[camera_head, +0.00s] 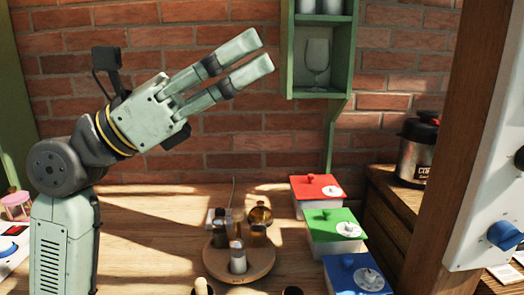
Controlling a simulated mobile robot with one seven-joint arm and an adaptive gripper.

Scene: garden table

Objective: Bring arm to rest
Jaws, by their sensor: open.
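My gripper (258,55) is raised above the table at the upper left, in front of the brick wall. Its two long fingers point up and to the right, apart from each other, with nothing between them. My arm (70,175) rises at the left side, bent at the joint below the wrist. The gripper touches nothing.
A round wooden tray (262,272) holds several small containers on the wooden table (150,235). Boxes with red (314,185), green (333,222) and blue (352,268) lids stand to its right. A green wall shelf (345,60) holds a glass. A wooden post (450,150) stands at right.

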